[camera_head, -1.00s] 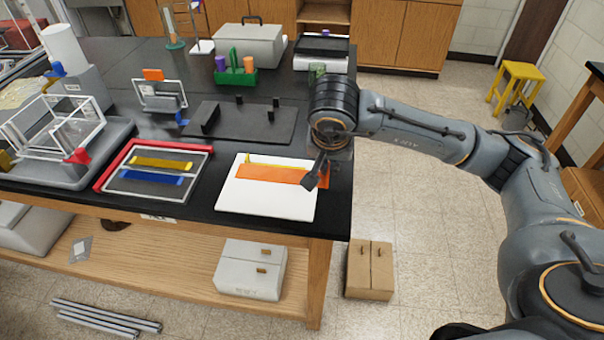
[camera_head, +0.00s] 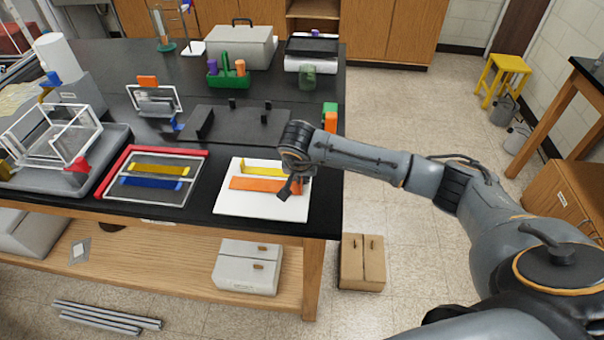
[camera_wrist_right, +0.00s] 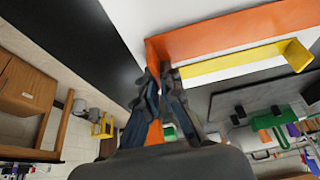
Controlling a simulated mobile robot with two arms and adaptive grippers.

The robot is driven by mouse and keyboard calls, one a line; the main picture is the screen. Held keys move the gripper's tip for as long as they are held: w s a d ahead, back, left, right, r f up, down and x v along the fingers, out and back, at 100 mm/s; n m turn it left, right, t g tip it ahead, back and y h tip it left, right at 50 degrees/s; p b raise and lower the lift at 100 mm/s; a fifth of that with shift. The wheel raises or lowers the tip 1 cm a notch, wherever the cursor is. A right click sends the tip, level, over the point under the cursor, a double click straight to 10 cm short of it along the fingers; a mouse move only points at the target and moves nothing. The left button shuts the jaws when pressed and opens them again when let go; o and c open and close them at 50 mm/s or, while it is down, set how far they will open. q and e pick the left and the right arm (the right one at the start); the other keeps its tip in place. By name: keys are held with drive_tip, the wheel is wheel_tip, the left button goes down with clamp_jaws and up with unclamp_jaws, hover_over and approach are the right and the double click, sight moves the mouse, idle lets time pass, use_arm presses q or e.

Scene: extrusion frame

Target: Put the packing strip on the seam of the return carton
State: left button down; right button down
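A long orange strip (camera_head: 262,184) with an upturned end tab lies over, or just above, the white panel (camera_head: 262,208). I take it for the packing strip. My right gripper (camera_head: 288,188) is at its right end. In the right wrist view, its fingers (camera_wrist_right: 155,75) close together at the tab of the orange strip (camera_wrist_right: 225,35). A tan carton (camera_head: 362,262) with a centre seam stands on the floor right of the table. A white carton (camera_head: 247,266) with a seam is on the lower shelf. I cannot tell which is the return carton. My left gripper is out of view.
A yellow strip (camera_head: 262,171) lies behind the orange one. A red-edged tray (camera_head: 198,190) holds yellow and blue strips. A dark fixture plate (camera_head: 235,122) with pegs and a green caddy (camera_head: 230,79) are farther back. Floor around the tan carton is clear.

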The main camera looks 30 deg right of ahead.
drive_tip(key=shift+f, duration=0.25)
drive_tip(key=c, duration=1.5)
unclamp_jaws()
drive_tip(key=shift+r, duration=0.1)
